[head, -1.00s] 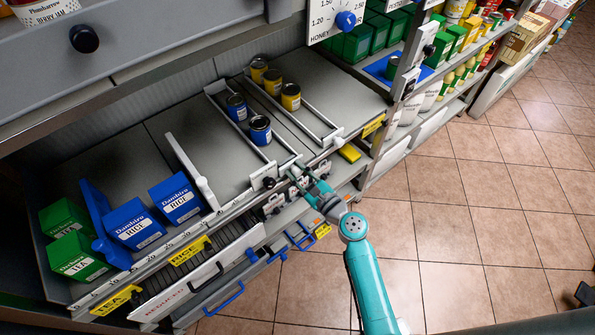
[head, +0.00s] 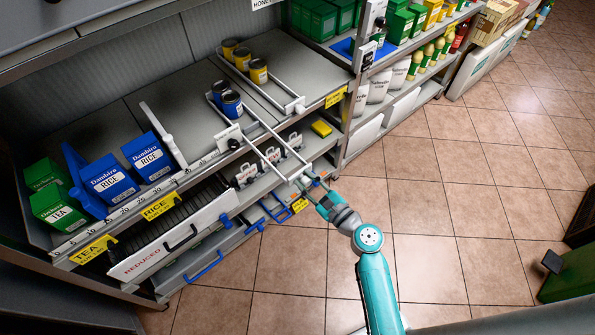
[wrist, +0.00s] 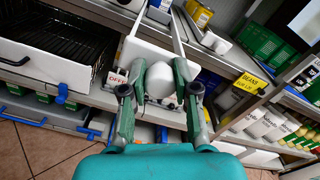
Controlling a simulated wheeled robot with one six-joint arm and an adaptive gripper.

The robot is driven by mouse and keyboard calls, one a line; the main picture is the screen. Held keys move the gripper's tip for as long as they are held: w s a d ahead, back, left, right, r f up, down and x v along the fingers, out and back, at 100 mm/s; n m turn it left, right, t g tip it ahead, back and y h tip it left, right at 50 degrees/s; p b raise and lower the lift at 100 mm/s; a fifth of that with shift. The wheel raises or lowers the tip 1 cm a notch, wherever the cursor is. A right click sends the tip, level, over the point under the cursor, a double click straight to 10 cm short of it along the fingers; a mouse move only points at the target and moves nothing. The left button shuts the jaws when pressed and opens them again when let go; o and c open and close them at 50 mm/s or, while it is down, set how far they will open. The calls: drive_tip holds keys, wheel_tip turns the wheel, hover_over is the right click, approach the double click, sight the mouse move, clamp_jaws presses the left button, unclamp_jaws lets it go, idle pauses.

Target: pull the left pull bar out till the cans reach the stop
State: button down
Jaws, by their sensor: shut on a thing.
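The left pull bar (head: 300,176) is at the outer end of two long thin rails (head: 261,134) that stick out from the shelf over the aisle. My gripper (head: 315,190) is shut on this bar. In the wrist view my gripper (wrist: 163,92) has its green fingers on both sides of the white bar's rounded grip (wrist: 160,77). Two blue cans, a rear one (head: 219,93) and a front one (head: 232,105), stand upright on the shelf close to its front edge. I cannot tell whether the front can touches the stop (head: 228,133).
A second puller (head: 296,104) on the right stays pushed in, with yellow cans (head: 258,71) behind it. A white divider (head: 163,136) and blue rice boxes (head: 147,157) stand to the left. A lower shelf with cards lies beneath the rails. The tiled floor (head: 430,240) is open.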

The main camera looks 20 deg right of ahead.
drive_tip(key=shift+v, duration=3.15)
drive_tip(key=c, duration=0.8)
unclamp_jaws()
drive_tip(key=shift+c, duration=0.2)
drive_tip(key=v, duration=1.2)
